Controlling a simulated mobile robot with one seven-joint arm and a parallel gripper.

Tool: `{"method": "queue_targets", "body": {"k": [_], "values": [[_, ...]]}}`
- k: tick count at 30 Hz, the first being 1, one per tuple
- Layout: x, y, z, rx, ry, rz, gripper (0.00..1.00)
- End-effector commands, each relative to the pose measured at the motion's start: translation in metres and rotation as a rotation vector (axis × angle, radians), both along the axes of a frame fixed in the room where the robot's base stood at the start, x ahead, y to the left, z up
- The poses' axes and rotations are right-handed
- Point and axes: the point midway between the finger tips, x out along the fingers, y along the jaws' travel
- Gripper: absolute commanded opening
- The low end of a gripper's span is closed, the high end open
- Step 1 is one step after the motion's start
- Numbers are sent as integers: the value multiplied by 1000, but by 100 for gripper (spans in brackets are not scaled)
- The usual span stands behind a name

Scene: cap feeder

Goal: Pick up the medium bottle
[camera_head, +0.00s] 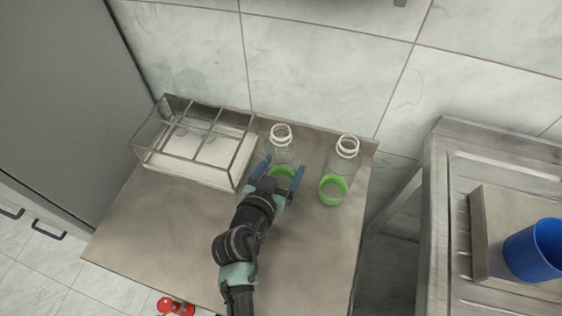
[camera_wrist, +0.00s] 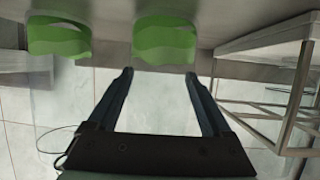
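Two clear bottles with white necks and green lower bands stand upright on the grey table. One bottle (camera_head: 281,146) is at the middle back, the other (camera_head: 344,163) to its right; their sizes look close, so I cannot tell which is medium. My gripper (camera_head: 280,168) is open, its blue fingers spread toward the middle bottle. In the wrist view, which is upside down, my gripper (camera_wrist: 159,73) is empty-looking. The middle bottle's green band (camera_wrist: 165,40) is just ahead of the fingertips, roughly centred. The other green band (camera_wrist: 59,37) is to the left. The clear upper parts hardly show there.
A metal-framed clear box (camera_head: 195,143) with a white base stands left of the bottles; its frame (camera_wrist: 270,85) shows at right in the wrist view. A blue cup (camera_head: 534,250) stands on a separate unit at right. The table's front (camera_head: 150,230) is clear. A tiled wall is behind.

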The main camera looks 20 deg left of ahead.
Motion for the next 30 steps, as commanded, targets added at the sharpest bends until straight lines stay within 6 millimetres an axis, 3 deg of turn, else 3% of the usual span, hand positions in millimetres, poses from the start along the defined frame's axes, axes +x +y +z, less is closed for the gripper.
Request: {"method": "queue_targets", "body": {"k": [1, 5, 14, 30], "values": [[0, 0, 0, 0, 0, 0, 55], [0, 0, 0, 0, 0, 0, 32], [0, 0, 7, 2, -2, 0, 30], [0, 0, 101, 2, -3, 0, 30]]}}
